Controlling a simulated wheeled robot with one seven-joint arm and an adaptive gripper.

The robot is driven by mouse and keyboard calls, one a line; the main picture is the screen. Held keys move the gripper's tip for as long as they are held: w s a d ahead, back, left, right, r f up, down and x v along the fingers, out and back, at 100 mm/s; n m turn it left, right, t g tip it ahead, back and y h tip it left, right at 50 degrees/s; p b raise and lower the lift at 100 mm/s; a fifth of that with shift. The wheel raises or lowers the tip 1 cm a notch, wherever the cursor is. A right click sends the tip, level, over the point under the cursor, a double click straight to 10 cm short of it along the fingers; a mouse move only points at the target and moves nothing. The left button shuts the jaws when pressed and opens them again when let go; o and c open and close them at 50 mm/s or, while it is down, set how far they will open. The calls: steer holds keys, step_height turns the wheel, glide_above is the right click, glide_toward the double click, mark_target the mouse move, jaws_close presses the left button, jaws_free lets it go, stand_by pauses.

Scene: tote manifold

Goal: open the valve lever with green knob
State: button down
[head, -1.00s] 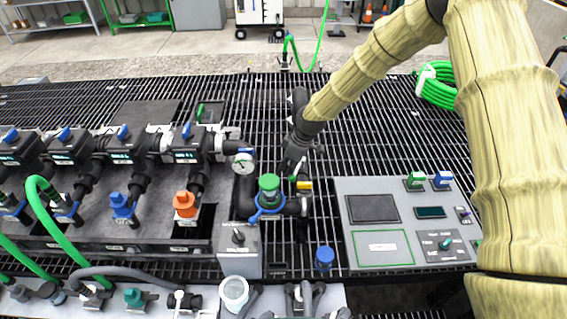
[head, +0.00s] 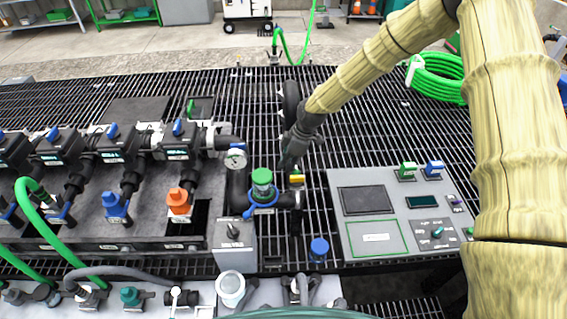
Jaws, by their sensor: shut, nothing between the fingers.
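A small yellow piece (head: 297,179) with a bit of green at it shows right beside my gripper, on the pipework in the middle of the deck. It may be part of the valve lever with the green knob, but it is too small and too covered by my gripper to tell the lever's angle. My gripper (head: 285,166) is dark, points down and is shut with nothing in it. Its tips are just left of the yellow piece; I cannot tell whether they touch. A larger green cap (head: 262,177) sits on a blue-ringed fitting to the lower left.
A round gauge (head: 236,159) and a row of black valves with blue handles stand left. A grey control panel (head: 375,239) lies right. A grey switch box (head: 234,242) stands in front. A green hose coil (head: 437,78) lies back right. The grating behind is mostly clear.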

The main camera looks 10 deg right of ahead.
stand_by(0.3)
step_height(320, 180, up, 9)
steer(key=b, duration=0.2)
steer(key=shift+a+f, duration=0.15)
steer(key=shift+a, duration=0.3)
stand_by(0.3)
stand_by(0.4)
